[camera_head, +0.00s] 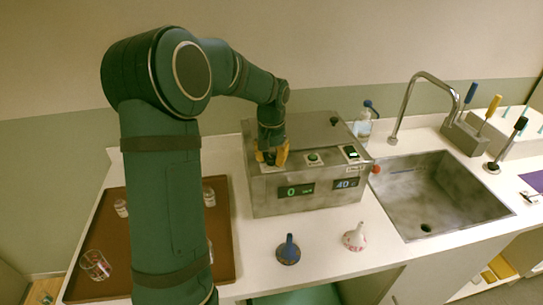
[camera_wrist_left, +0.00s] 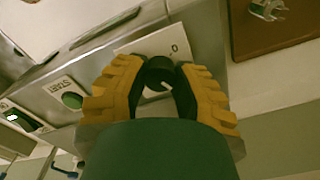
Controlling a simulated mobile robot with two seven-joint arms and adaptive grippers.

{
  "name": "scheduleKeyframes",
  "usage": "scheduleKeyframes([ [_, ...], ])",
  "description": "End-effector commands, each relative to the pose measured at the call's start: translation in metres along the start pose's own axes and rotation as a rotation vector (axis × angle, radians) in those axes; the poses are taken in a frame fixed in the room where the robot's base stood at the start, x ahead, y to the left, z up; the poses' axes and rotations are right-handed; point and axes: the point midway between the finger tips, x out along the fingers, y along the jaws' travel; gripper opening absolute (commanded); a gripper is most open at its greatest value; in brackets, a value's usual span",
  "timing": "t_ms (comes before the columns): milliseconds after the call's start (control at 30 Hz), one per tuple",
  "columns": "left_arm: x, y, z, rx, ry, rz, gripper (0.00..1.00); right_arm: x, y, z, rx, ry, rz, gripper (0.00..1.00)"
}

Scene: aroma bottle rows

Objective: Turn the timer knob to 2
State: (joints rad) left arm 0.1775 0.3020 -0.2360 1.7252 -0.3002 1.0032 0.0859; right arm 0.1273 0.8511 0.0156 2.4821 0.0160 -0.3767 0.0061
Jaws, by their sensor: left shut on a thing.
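The grey metal machine (camera_head: 310,203) stands on the white counter. Its front shows a green display (camera_head: 295,191) reading 0 and a bluish display (camera_head: 346,184) reading 40. My left gripper (camera_head: 271,157) is at the left end of its sloped control panel. The left wrist view shows the yellow fingers shut on the black timer knob (camera_wrist_left: 160,77), one on each side. A pale pointer mark shows on the knob, and a 0 is printed on the white plate (camera_wrist_left: 172,41) beside it. The fingers hide the rest of the dial. My right gripper is out of view.
A green START button (camera_wrist_left: 72,100) sits beside the knob. A brown tray (camera_head: 222,240) with small glass containers lies left of the machine. A blue funnel (camera_head: 288,252) and a white one (camera_head: 355,238) stand in front. A sink (camera_head: 435,190) is on the right.

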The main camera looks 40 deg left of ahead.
Motion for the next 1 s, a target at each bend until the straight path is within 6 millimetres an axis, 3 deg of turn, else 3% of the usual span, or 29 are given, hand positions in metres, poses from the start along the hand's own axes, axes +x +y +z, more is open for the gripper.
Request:
scheduleKeyframes([
  [433,0.001,0.000,0.001,0.009,-0.003,0.000,0.00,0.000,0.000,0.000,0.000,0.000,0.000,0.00],
  [467,0.001,0.000,0.001,0.009,-0.003,0.000,0.36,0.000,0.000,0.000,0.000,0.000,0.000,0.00],
  [533,0.001,0.000,0.001,0.009,-0.002,0.000,0.61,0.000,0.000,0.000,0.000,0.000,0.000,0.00],
  [867,-0.001,0.000,0.000,0.008,-0.001,0.000,0.61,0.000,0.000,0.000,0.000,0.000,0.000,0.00],
  [1000,-0.011,0.000,-0.001,0.008,0.001,0.000,0.61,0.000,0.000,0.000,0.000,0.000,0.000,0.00],
])
